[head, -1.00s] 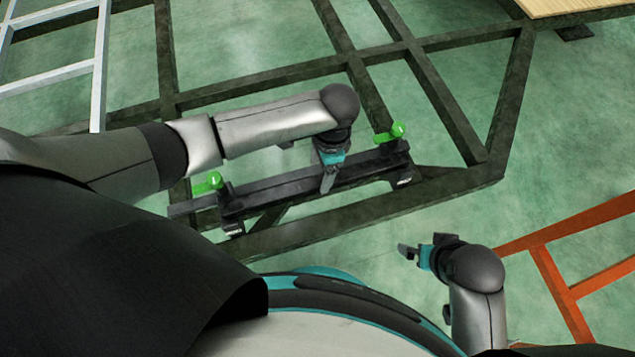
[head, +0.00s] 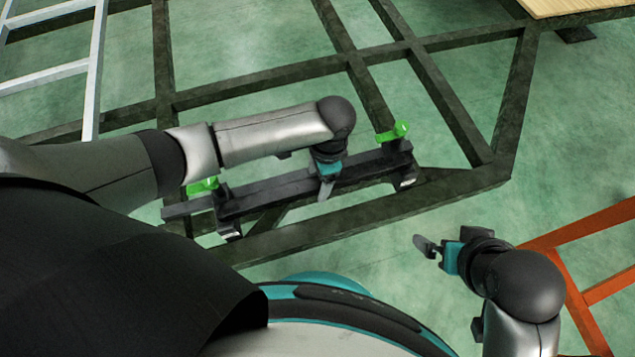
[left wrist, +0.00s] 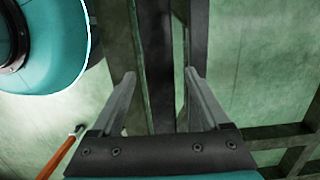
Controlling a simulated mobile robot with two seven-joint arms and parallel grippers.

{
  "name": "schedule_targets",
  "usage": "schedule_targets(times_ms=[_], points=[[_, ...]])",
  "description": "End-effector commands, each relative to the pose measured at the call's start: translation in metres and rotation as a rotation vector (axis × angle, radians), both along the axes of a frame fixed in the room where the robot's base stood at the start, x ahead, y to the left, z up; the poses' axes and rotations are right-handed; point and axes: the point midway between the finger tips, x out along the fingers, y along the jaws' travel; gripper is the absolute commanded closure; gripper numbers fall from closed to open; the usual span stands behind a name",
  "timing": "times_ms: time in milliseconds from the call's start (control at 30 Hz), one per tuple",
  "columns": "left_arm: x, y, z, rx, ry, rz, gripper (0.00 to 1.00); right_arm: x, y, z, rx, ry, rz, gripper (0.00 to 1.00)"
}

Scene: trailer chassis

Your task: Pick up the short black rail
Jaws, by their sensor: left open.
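The short black rail (head: 265,194) lies slightly slanted along the dark chassis frame, between two black clamps with green handles (head: 395,132). My left gripper (head: 326,190) points down over the middle of the rail. In the left wrist view its two fingers are open, and the dark rail (left wrist: 155,60) runs lengthwise between their lines. I cannot tell how far the fingertips are from the rail or whether they touch it. My right gripper (head: 425,246) is off to the right, in front of the frame and apart from the rail; its finger gap is not clear.
The dark chassis frame (head: 480,180) spans the middle of the view above a green floor. A white frame (head: 95,80) is at the upper left, an orange frame (head: 580,235) at the right, and a wooden board (head: 575,6) at the top right.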

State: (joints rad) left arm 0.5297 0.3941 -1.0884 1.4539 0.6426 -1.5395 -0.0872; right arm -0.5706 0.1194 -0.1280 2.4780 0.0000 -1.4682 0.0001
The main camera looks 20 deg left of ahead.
Motion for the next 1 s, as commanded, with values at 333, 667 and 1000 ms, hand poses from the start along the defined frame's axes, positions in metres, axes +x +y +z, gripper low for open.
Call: schedule_targets(times_ms=[333,667,1000], points=[[0.0000,0.0001,0.0001,0.000,0.000,0.000,0.57,0.0001,-0.0002,-0.0002,-0.001,0.000,0.000,0.00],[0.0001,-0.0001,0.0002,0.000,0.000,0.000,0.94,0.0002,-0.0002,-0.0003,0.000,-0.001,0.000,0.00],[0.0001,-0.0002,0.0003,-0.001,-0.001,0.000,1.00,0.0001,-0.0001,-0.0004,0.000,0.000,0.000,0.00]])
